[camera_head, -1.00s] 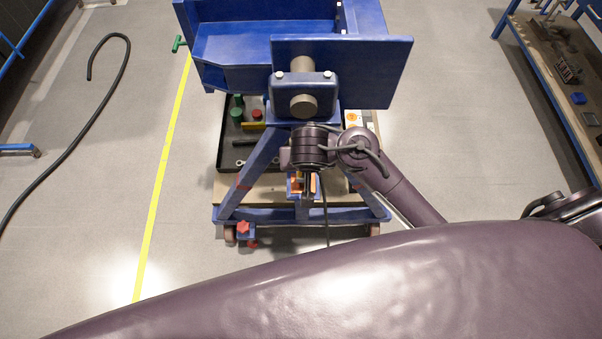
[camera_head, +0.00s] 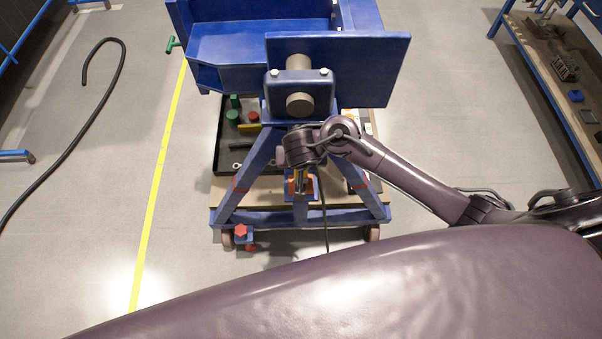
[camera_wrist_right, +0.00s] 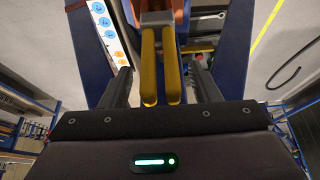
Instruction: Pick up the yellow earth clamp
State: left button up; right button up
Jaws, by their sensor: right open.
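The yellow earth clamp (camera_wrist_right: 149,68) shows in the right wrist view as two long yellow handles side by side, with an orange part beyond them. My right gripper (camera_wrist_right: 161,72) is open, one dark finger on each side of the handles, with a gap on both sides. The right gripper's fingers are mostly hidden there. My left gripper is not in view.
The blue rotary jig (camera_head: 340,70) stands on a wheeled blue frame (camera_head: 295,216). A dark tray (camera_head: 217,150) with tools lies behind its legs. A dark cable hangs near the clamp. A workbench (camera_head: 545,90) stands at right. The floor at left has a loose black hose (camera_head: 73,145).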

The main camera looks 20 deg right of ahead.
jog(key=shift+c, duration=0.5)
grip_shut()
jog(key=shift+r, duration=0.2)
